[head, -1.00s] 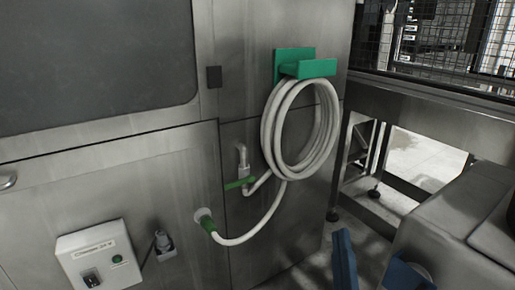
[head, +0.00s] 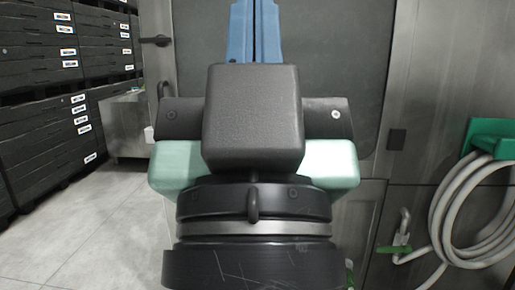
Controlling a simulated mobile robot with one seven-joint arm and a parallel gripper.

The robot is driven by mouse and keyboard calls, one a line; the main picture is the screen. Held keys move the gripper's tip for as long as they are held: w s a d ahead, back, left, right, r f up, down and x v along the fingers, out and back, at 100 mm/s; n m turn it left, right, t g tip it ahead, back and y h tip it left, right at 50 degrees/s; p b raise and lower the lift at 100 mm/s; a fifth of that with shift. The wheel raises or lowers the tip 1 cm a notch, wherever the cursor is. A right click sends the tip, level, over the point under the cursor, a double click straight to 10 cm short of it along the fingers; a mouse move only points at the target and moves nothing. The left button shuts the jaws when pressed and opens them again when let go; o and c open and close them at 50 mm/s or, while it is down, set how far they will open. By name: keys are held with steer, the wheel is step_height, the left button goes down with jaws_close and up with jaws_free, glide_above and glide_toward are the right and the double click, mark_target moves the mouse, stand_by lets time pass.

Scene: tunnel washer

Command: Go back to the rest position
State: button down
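My gripper (head: 255,10) stands in the middle of the head view, with its two blue fingers pointing up at the top edge. The fingers lie side by side with only a thin dark line between them, and nothing shows held. The black and pale green wrist parts below are mine and fill the centre of the view. The gripper is in front of the dark panel of the steel machine (head: 365,220). My wrist hides part of the machine's front.
A coiled pale hose (head: 447,215) hangs from a green holder (head: 490,135) at the right. A green-handled valve (head: 395,248) is beside it. Stacked black crates (head: 45,110) stand at the left. A steel box (head: 125,125) is near them. The grey floor (head: 90,235) at lower left is clear.

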step_height(320, 180, up, 21)
steer(key=p, duration=1.8)
steer(key=shift+p, duration=0.4)
steer(key=shift+f, duration=0.1)
